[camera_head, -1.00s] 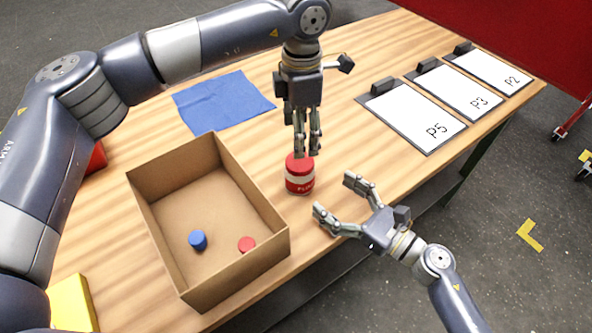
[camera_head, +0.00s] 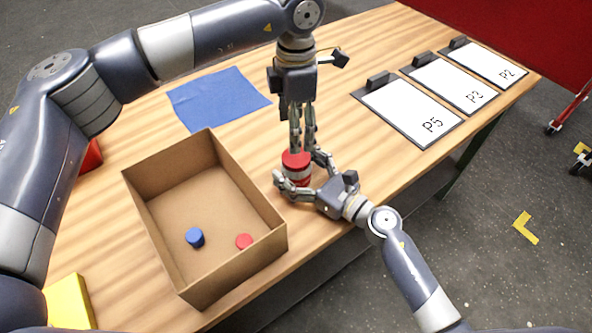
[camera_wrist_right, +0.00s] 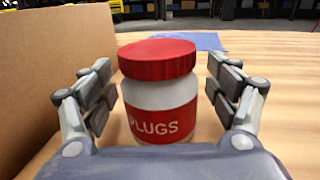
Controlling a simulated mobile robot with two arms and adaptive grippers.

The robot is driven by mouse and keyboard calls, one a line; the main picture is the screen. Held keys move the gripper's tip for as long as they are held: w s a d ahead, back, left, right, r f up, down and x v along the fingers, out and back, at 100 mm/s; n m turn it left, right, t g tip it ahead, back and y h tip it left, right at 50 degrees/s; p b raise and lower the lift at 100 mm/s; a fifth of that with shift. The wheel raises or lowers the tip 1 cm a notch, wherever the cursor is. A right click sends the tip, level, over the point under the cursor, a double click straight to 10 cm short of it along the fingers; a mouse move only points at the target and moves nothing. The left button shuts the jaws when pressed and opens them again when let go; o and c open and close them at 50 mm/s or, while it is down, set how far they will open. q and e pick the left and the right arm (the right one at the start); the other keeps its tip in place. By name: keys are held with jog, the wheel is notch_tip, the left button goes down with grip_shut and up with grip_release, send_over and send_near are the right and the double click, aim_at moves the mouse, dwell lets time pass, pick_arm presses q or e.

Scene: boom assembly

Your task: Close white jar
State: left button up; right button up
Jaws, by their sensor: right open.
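The white jar (camera_wrist_right: 160,95) has a red label reading PLUGS and stands upright on the table. Its red lid (camera_wrist_right: 157,59) sits on top in the right wrist view; whether it is tight I cannot tell. In the head view the lid (camera_head: 296,160) is seen just below my left gripper (camera_head: 303,146), which points straight down with its fingers close together. Whether they touch the lid is unclear. My right gripper (camera_wrist_right: 162,85) is open, with one finger on each side of the jar and visible gaps to it. The left gripper does not show in the right wrist view.
An open cardboard box (camera_head: 282,245) stands left of the jar, holding a blue cap (camera_head: 195,237) and a red cap (camera_head: 244,241). A blue cloth (camera_head: 218,97) lies behind. Clipboards P5 (camera_head: 408,112), P3 (camera_head: 452,85) and P2 (camera_head: 487,65) lie at the right.

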jog(key=shift+a, duration=0.1)
grip_shut()
pick_arm(q)
jog(key=n, duration=1.9)
jog(key=shift+r+n, duration=0.1)
jog(key=shift+n, duration=0.2)
jog(key=n, duration=0.7)
